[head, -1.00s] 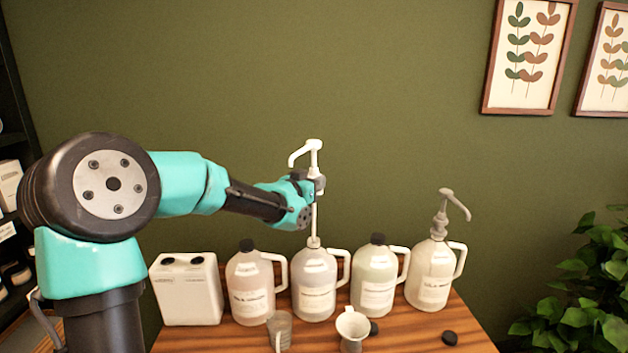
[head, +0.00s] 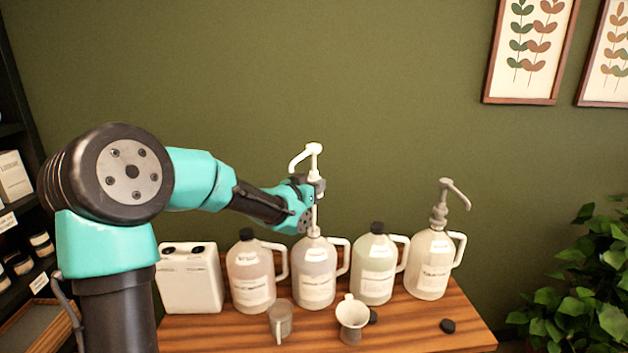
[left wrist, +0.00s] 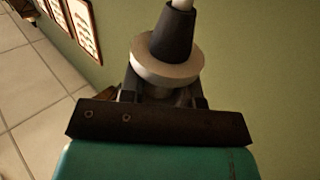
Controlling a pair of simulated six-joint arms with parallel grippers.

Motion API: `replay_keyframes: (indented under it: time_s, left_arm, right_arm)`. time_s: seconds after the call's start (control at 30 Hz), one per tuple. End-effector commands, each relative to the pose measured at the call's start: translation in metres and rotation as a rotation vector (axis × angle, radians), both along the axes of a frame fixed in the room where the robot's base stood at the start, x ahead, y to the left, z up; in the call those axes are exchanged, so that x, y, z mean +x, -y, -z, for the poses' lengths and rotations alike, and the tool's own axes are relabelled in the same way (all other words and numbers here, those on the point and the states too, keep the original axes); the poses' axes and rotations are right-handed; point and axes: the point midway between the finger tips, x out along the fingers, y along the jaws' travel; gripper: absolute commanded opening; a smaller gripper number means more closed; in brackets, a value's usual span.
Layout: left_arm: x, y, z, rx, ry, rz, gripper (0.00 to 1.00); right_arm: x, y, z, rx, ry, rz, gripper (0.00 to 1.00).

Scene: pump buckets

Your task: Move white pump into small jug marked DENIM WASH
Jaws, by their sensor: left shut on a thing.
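My left gripper (head: 315,188) is shut on the white pump (head: 311,152) just below its head. It holds the pump upright above a jug with greyish liquid (head: 316,275), second from left in the row of jugs. The pump's tube runs down to this jug's uncapped neck and seems to enter it. In the left wrist view the pump's pale collar (left wrist: 167,64) and dark cone sit between the fingers. The jug labels are too blurred to read, so I cannot tell which says DENIM WASH. My right gripper is not in view.
A black-capped pinkish jug (head: 252,275) stands left and a black-capped greenish jug (head: 374,270) right. Farther right is a jug (head: 432,265) with a grey pump (head: 440,208).

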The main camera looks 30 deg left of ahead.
Motion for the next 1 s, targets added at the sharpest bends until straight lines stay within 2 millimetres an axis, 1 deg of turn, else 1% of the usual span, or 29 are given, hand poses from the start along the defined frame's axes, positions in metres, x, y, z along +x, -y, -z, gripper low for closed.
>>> replay_keyframes:
  time_s: [0.3, 0.73, 1.0]
  left_arm:
    - [0.0, 0.0, 0.017, 0.001, 0.001, 0.0, 0.06]
    - [0.0, 0.0, 0.019, 0.0, 0.001, 0.0, 0.06]
    - [0.0, -0.001, 0.032, 0.0, 0.0, -0.001, 0.06]
  right_arm:
    - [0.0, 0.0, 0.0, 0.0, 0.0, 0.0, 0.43]
    - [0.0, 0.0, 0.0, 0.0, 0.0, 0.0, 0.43]
    - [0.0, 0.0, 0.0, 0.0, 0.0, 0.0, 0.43]
